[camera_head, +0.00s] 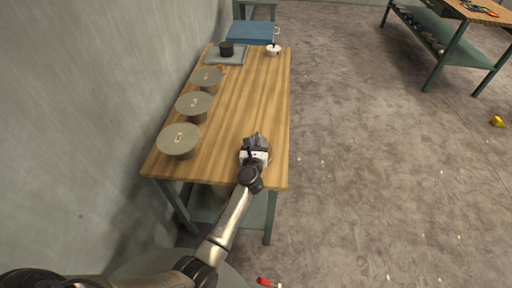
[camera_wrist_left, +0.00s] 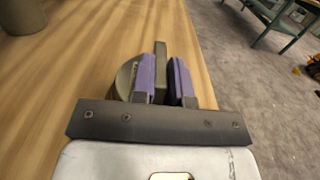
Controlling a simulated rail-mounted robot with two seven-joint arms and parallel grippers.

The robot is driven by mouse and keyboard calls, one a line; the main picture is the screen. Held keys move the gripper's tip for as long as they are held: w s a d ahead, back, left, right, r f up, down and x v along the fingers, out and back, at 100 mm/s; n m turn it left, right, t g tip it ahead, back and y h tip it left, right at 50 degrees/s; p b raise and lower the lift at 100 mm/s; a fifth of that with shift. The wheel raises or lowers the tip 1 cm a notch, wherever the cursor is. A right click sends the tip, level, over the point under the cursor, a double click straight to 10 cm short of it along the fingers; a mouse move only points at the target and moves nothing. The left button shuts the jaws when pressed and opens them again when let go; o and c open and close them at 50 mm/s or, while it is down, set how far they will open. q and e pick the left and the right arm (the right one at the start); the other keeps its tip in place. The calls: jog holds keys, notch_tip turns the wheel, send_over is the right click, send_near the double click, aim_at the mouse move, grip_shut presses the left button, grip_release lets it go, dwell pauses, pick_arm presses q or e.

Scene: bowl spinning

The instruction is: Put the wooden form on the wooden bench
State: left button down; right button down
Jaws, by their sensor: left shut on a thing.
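The wooden bench (camera_head: 240,100) has a light striped wood top and runs away from me along the left wall. My left gripper (camera_head: 255,141) is above its near right part. In the left wrist view, its purple-padded fingers (camera_wrist_left: 166,82) are shut on a dull olive-tan piece that I take for the wooden form (camera_wrist_left: 126,80). A narrow part of it stands between the fingers, and a rounded part shows left of them. The gripper hides most of it in the head view. I cannot tell whether it touches the bench. My right gripper is not in view.
Three round olive forms (camera_head: 179,139) stand along the bench's left side. At the far end are a dark cylinder on a grey plate (camera_head: 226,50), a white cup (camera_head: 273,50) and a blue box (camera_head: 251,32). The middle of the bench is clear.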

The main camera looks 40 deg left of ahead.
pick_arm(q)
jog(key=shift+f, duration=0.15)
jog(key=shift+f, duration=0.15)
jog(key=c, duration=1.1)
grip_release()
